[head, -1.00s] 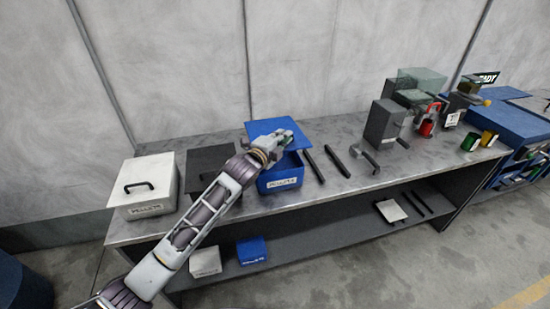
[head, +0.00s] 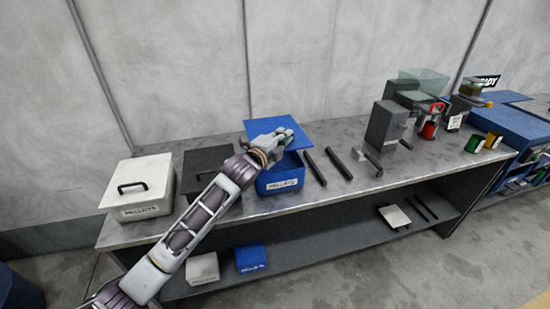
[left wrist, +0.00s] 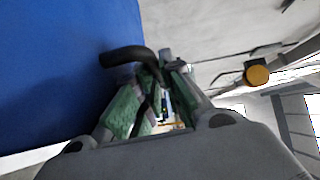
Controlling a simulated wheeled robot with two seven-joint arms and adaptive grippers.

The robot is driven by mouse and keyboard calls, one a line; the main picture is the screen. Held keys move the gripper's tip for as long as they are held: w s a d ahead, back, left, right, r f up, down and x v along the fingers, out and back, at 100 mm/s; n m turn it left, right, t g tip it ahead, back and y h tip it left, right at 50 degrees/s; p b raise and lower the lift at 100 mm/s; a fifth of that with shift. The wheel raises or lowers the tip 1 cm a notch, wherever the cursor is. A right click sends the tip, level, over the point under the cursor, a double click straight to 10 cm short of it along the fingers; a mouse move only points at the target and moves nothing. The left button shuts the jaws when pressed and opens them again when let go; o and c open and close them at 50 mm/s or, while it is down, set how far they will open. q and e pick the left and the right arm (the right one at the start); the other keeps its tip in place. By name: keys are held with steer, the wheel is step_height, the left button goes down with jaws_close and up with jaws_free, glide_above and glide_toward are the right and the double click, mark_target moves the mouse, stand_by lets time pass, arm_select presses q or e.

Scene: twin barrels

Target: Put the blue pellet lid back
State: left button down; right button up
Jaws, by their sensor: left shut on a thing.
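The blue pellet lid (head: 293,130) is a flat square held tilted above and behind the open blue pellet box (head: 281,186), which has a PELLETS label on its front. My left gripper (head: 284,138) is over the box's back part, at the lid's near side. In the left wrist view its green-padded fingers (left wrist: 150,103) are shut on the lid's black handle (left wrist: 125,57), and the lid's blue face (left wrist: 60,80) fills the left side. The gripper hides part of the lid and box rim, so I cannot tell whether they touch. My right gripper is out of view.
A white lidded box (head: 135,192) and a dark box (head: 205,165) stand left on the bench (head: 240,208). Two dark bars (head: 339,162) lie right of the blue box. A grey machine (head: 385,125) stands further right. Smaller boxes sit on the lower shelf.

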arm_select(q)
steer(key=shift+f, duration=0.45)
step_height(320, 180, down, 9)
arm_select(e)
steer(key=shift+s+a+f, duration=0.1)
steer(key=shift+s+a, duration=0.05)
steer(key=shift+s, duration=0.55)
